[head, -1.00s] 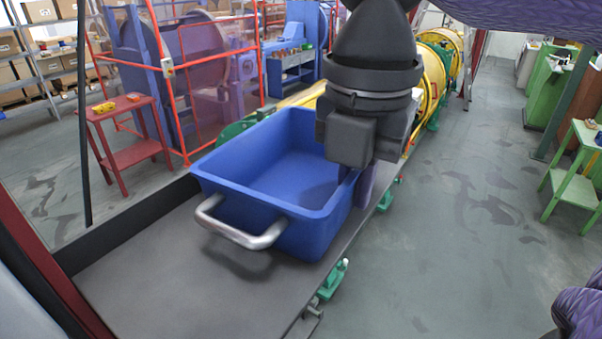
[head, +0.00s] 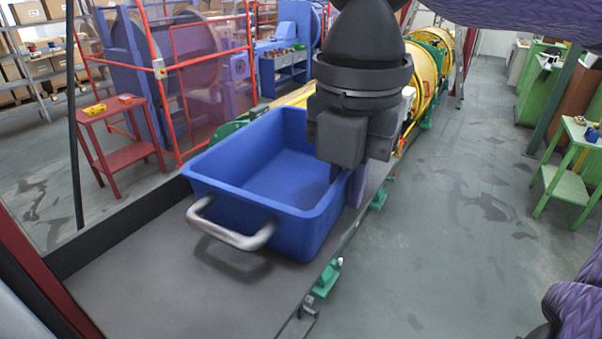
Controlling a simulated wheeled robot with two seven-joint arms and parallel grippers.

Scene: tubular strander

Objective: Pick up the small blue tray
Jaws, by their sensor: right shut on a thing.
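The small blue tray (head: 245,215) is an open, deep tub with a silver handle (head: 230,225) on its near end. It sits at or just above a grey flat surface, apparently level; I cannot tell whether its base touches. My right gripper (head: 346,183) comes down from above at the tray's right side and is shut on its right wall, with one finger inside and one outside. The gripper body hides the tray's far right corner. My left gripper is not in view.
The grey bed (head: 180,285) is bare in front of the tray. Green brackets (head: 326,278) line its right edge. Yellow cylindrical machinery (head: 420,75) stands behind. A red table (head: 115,110) is left, a green table (head: 572,170) right. The floor at right is clear.

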